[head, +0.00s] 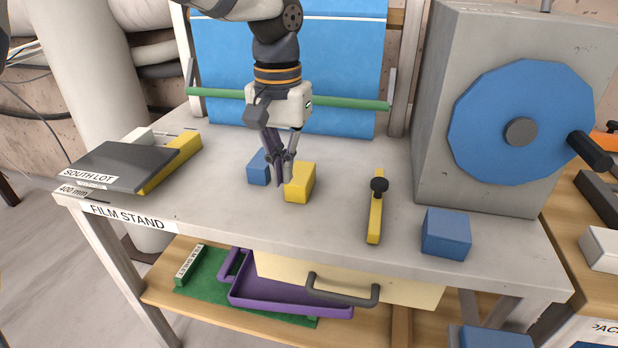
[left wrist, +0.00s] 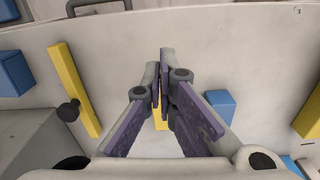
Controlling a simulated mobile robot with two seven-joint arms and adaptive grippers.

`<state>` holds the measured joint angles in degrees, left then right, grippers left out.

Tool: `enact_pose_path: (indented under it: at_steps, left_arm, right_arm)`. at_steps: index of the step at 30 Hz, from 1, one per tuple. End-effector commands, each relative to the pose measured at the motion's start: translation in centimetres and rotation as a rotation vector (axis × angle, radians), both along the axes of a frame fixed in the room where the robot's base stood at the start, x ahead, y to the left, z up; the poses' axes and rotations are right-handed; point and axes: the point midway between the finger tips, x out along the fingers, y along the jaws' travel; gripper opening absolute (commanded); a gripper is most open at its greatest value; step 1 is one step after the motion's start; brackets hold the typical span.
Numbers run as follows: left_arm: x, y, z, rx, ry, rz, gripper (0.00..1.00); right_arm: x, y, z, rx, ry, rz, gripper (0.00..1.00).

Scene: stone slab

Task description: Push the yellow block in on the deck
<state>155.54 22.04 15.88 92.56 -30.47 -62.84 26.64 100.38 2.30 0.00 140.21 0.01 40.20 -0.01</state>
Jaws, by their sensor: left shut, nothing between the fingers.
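The yellow block (head: 300,184) sits on the grey stone slab top (head: 330,220) of the stand, near its middle. My left gripper (head: 279,183) comes down from above, its fingers shut and empty, with the tips low at the block's left side. I cannot tell whether they touch it. In the left wrist view the closed fingers (left wrist: 163,60) hide most of the block, and only a little yellow (left wrist: 160,119) shows between them. My right gripper is not in view.
A blue block (head: 258,168) stands just behind and left of the fingers. A yellow bar with a black knob (head: 376,205) and another blue block (head: 446,233) lie to the right. A grey housing with a blue wheel (head: 520,130) stands back right. A dark plate (head: 120,165) lies left.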

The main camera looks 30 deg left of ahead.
Motion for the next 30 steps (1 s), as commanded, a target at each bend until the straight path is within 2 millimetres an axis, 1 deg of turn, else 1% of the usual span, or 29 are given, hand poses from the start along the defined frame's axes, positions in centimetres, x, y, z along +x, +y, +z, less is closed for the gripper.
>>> enact_pose_path:
  at_steps: [2, 5, 15, 17, 18, 21, 24, 30]
  left_arm:
    - [-0.1, 0.0, 0.0, 0.002, 0.002, -0.001, 0.00]
    - [-0.1, 0.0, -1.2, 0.001, 0.005, 0.000, 0.00]
    - [-0.3, 0.1, -8.7, -0.001, 0.010, 0.001, 0.00]
    - [-0.3, 0.0, -10.0, 0.000, 0.009, 0.001, 0.00]
    - [0.1, 0.0, -10.5, -0.002, 0.007, 0.001, 0.00]
    - [2.0, 0.4, -10.5, -0.002, 0.005, 0.004, 0.00]
    - [3.0, 0.5, -10.5, 0.000, 0.005, 0.001, 0.00]
    - [3.8, 0.7, -10.0, 0.000, -0.001, 0.001, 0.00]
  right_arm:
    - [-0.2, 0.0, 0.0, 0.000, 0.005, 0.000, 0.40]
    - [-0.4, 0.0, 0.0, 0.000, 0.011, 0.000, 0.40]
    - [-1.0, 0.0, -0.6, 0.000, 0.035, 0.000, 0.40]
    - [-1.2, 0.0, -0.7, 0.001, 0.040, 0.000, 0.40]
    - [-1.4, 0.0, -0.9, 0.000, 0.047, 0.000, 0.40]
    - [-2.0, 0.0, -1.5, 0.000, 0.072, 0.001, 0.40]
    - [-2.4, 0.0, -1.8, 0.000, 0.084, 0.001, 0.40]
    - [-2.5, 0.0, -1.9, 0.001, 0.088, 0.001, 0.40]
